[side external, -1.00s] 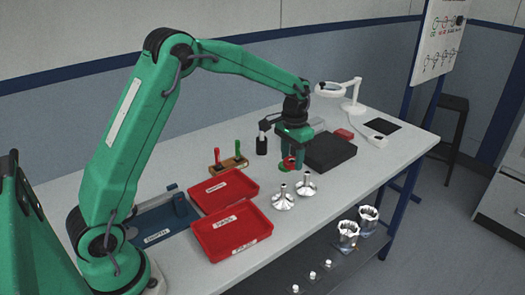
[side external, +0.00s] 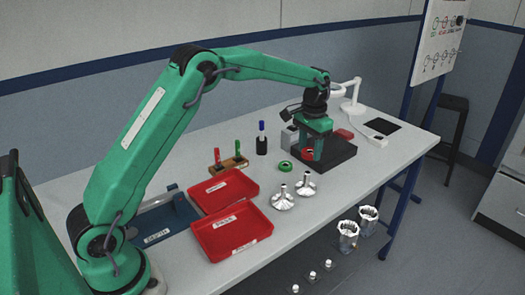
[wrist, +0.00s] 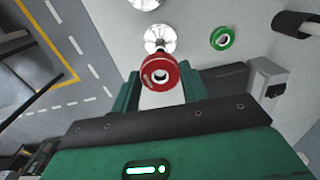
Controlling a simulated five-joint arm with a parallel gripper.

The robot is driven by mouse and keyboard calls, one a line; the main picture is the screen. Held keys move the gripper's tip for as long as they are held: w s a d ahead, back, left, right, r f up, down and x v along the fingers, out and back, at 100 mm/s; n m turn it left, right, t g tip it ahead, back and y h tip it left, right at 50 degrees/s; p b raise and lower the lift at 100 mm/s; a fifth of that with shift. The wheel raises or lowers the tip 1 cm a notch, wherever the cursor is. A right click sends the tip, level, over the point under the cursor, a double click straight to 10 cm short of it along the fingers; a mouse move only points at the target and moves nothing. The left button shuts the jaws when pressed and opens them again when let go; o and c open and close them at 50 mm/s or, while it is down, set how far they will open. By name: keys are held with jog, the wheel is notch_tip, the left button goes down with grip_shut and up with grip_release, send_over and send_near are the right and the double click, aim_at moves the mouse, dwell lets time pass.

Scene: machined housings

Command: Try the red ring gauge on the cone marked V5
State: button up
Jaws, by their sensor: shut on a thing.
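My gripper (side external: 311,151) is shut on the red ring gauge (side external: 308,155); in the wrist view the ring (wrist: 159,74) sits between the fingertips, its hole facing the camera. It is held up in front of the black block, clear of both cones. Two silver cones with upright stems stand on the table: a left one (side external: 283,199) and a right one (side external: 306,187). In the wrist view one cone (wrist: 160,39) lies just beyond the ring and the other (wrist: 145,4) is cut by the top edge. No V5 mark is readable on either.
A green ring (side external: 285,167) lies on the table behind the cones. A black block (side external: 337,158) is at right. Two red trays (side external: 230,233), a wooden stand with red and green pens (side external: 229,165) and a black pen holder (side external: 261,147) are at left. The table's front edge is near the cones.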

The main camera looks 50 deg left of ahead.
aim_at(307, 173)
jog(key=shift+f, duration=0.15)
jog(key=shift+f, duration=2.25)
jog(key=shift+f, duration=0.75)
dwell(1.6)
jog(key=shift+r, duration=0.2)
jog(key=shift+r, duration=1.55)
jog(key=shift+r, duration=0.25)
notch_tip(307, 173, up, 5)
jog(key=shift+f, duration=0.1)
dwell(0.6)
jog(key=shift+s, duration=0.1)
